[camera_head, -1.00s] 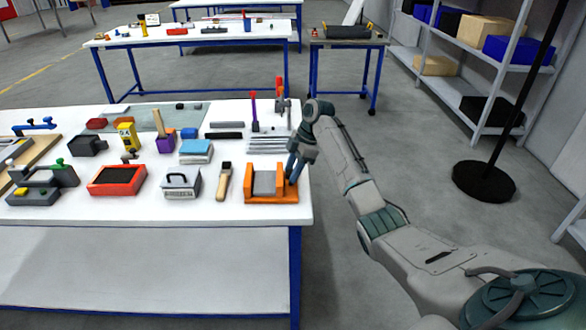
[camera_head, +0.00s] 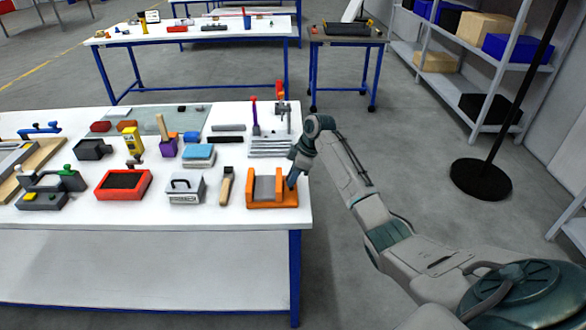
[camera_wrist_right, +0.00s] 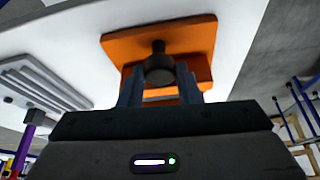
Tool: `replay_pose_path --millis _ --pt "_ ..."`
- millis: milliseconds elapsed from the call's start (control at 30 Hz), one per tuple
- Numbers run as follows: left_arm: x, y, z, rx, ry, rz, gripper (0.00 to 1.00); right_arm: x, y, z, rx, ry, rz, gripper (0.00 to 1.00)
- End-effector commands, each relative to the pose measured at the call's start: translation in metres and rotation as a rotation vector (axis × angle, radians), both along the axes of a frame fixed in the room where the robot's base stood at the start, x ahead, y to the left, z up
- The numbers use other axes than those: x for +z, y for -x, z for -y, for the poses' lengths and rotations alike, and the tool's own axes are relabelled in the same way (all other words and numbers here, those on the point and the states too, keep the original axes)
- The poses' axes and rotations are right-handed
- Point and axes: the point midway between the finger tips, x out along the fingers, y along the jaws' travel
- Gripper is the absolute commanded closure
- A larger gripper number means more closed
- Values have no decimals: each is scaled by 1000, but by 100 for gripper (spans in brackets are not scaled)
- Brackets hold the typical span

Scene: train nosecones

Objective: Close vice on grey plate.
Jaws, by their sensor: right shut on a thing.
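The orange vice (camera_head: 272,202) sits at the front right corner of the white workbench. The grey plate (camera_head: 265,188) stands between its orange jaws. My right gripper (camera_head: 292,178) is at the right end of the vice. In the right wrist view, my right gripper (camera_wrist_right: 160,88) has its two fingers on either side of a dark round knob (camera_wrist_right: 159,69) on a short shaft, with the orange vice (camera_wrist_right: 165,42) behind it. The fingers are shut on this knob. The plate is hidden in the wrist view. My left gripper is not in view.
Left of the vice lie a brush (camera_head: 226,186), a grey box with a handle (camera_head: 186,188) and a red tray (camera_head: 124,184). Grey bars (camera_head: 270,147) lie behind it. The bench's right edge is close to my gripper, with open floor beyond.

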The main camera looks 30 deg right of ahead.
Motion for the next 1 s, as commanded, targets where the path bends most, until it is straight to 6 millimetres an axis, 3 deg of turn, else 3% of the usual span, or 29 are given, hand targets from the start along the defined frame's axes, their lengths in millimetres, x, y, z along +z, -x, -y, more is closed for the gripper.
replay_pose_path --millis 300,800,833,1000 --pt "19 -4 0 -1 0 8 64 3 0 0 -120 2 2 92" --pt "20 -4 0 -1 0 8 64 2 -1 0 -141 2 5 92" --pt "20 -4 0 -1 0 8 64 2 -1 0 -141 2 5 64" --pt "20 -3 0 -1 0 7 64 1 0 0 -141 1 3 60"
